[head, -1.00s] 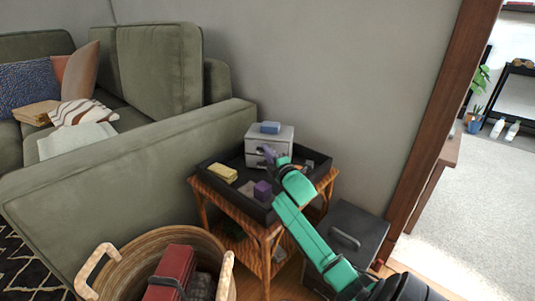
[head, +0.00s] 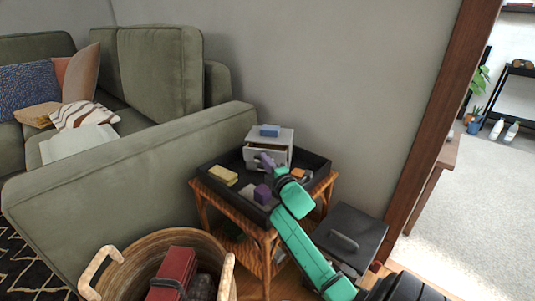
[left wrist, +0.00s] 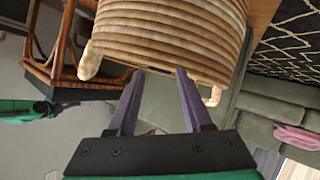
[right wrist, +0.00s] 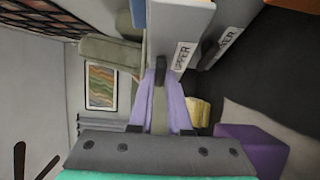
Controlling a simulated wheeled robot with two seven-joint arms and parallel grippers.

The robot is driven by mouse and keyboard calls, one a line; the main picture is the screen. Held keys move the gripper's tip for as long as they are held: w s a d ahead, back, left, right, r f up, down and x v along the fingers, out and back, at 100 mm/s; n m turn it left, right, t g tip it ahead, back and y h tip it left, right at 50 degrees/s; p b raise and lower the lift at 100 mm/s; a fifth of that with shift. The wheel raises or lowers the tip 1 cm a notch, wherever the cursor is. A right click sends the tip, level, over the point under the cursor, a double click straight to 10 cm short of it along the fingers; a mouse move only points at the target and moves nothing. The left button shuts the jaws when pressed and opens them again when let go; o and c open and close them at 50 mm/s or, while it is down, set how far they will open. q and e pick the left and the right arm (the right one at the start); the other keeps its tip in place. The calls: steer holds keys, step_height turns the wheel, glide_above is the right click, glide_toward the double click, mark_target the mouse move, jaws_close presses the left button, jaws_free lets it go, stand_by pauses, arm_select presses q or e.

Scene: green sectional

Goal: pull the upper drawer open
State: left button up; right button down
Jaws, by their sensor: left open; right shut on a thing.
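A small grey-white drawer unit (head: 285,138) stands in the black tray on the wicker side table. Its upper drawer (head: 262,154) is pulled partly out, and its open inside shows. In the right wrist view the drawer front bears the label UPPER (right wrist: 184,57) and stands out from the lower drawer front (right wrist: 226,42). My right gripper (head: 264,160) is shut on the upper drawer's handle (right wrist: 159,75); it also shows in the right wrist view (right wrist: 160,88). My left gripper (left wrist: 158,75) is open and empty near the wicker basket, outside the head view.
A blue block (head: 270,131) lies on the unit. The black tray (head: 317,162) also holds a yellow block (head: 222,175), a purple block (head: 262,194) and an orange item (head: 298,173). A wicker basket (head: 128,262) and a dark box (head: 352,233) flank the table. The green sofa is left.

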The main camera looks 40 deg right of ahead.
steer(key=s+a, duration=0.1)
steer(key=a, duration=0.1)
steer(key=s+a+p, duration=0.1)
steer(key=a, duration=0.1)
steer(key=shift+s, duration=0.4)
arm_select(q)
steer(key=shift+w+a+r+m+g+y, duration=0.15)
steer(key=shift+a+r+g+y, duration=0.1)
steer(key=shift+a+r+g, duration=0.2)
steer(key=shift+w+a+r+m+g+y, duration=0.15)
steer(key=shift+a+r+g+y, duration=0.1)
steer(key=shift+a+r+g, duration=0.2)
steer(key=shift+s, duration=0.1)
arm_select(e)
steer(key=c, duration=0.9)
jaws_free()
steer(key=shift+o, duration=0.2)
arm_select(q)
steer(key=s+a+r+g+y+p, duration=0.1)
steer(key=a+r+g+y+p, duration=0.1)
steer(key=a, duration=0.3)
steer(key=shift+s+a+r+g+p, duration=0.2)
steer(key=shift+r+g+p, duration=0.15)
steer(key=shift+g+p, duration=0.25)
arm_select(e)
steer(key=v, duration=1.4)
steer(key=shift+s, duration=0.25)
steer(key=shift+a, duration=0.1)
